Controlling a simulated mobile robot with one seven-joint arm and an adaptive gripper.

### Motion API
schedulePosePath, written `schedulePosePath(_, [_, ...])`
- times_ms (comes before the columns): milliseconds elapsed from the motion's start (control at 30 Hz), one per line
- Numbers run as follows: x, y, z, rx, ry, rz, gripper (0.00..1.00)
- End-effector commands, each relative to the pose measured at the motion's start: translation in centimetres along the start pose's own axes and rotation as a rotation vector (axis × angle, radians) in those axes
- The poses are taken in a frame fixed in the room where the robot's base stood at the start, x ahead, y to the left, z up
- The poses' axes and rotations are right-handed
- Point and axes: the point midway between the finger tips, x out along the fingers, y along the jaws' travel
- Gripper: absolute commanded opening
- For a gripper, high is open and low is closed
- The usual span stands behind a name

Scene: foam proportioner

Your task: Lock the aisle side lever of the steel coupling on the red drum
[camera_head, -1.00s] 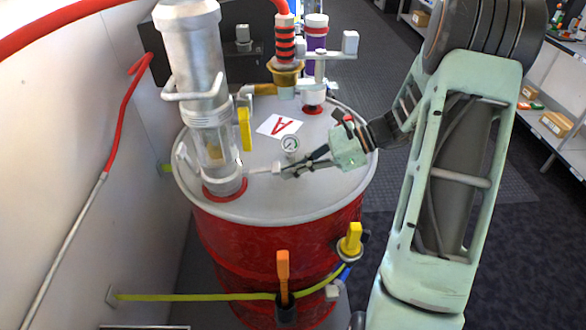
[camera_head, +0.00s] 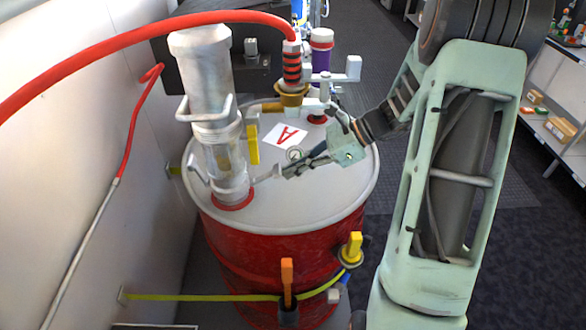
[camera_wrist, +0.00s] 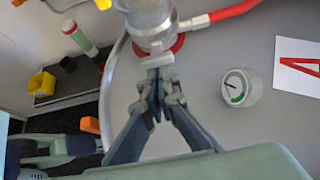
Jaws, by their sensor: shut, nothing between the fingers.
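The steel coupling (camera_head: 212,135) stands upright on the top of the red drum (camera_head: 290,215), over a red ring; its lower part also shows in the wrist view (camera_wrist: 150,22). Its aisle side lever (camera_head: 265,176) sticks outward from the base, toward my gripper. In the wrist view, the lever's pale end (camera_wrist: 157,62) lies just past my fingertips. My gripper (camera_head: 287,171) comes from the right, low over the drum top. Its fingers (camera_wrist: 160,88) are shut with nothing between them. I cannot tell whether the fingertips touch the lever.
A gauge (camera_head: 295,154) and a card marked A (camera_head: 286,137) are close to my gripper on the drum top. A second fitting with a red hose (camera_head: 150,38) rises behind. Yellow (camera_head: 354,246) and orange (camera_head: 287,272) handles are at the drum's front. A wall is at left.

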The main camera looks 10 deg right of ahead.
Motion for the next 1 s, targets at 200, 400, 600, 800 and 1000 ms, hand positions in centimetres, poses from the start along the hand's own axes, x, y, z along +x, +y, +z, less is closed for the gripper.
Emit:
schedulePosePath(200, [-0.3, 0.0, 0.4, 0.0, 0.0, 0.0, 0.0])
schedulePosePath(400, [-0.9, 0.0, 1.2, 0.0, 0.0, 0.0, 0.0])
schedulePosePath(600, [-1.0, 0.0, 1.3, 0.0, 0.0, 0.0, 0.0])
schedulePosePath(800, [-0.9, 0.0, 1.3, 0.0, 0.0, 0.0, 0.0])
schedulePosePath(1000, [-0.9, 0.0, 1.3, -0.001, 0.0, 0.001, 0.0])
